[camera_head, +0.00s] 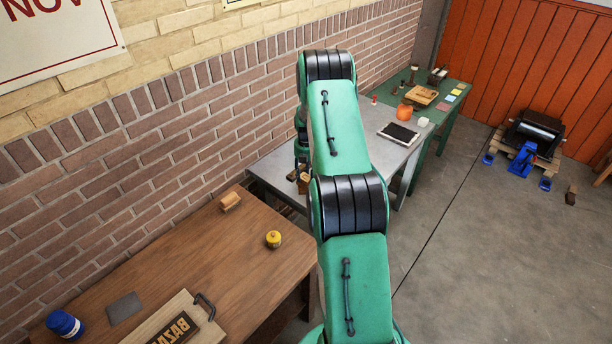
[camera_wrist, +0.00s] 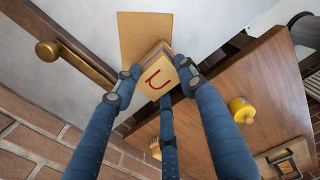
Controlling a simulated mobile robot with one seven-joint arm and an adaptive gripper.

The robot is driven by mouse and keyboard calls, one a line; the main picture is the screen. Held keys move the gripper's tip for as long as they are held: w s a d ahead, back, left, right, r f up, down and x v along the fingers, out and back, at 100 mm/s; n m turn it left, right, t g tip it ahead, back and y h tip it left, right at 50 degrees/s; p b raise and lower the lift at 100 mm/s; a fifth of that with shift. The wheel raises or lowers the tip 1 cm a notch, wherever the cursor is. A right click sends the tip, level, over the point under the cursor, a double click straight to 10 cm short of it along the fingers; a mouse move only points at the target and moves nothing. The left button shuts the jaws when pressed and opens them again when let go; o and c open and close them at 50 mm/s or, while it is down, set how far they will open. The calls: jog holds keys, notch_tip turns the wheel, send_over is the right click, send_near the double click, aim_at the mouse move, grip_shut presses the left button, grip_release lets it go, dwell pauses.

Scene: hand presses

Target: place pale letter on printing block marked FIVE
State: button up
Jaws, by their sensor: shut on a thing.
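I cannot read FIVE on any block.
A brick wall runs alongside. A black tablet-like plate (camera_head: 398,133) lies on the metal table's right part.

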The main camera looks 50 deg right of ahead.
dwell(0.3)
jog(key=o, duration=1.1)
notch_tip(320, 180, up, 12)
jog(key=shift+b, duration=0.4)
jog(key=shift+r, duration=0.15)
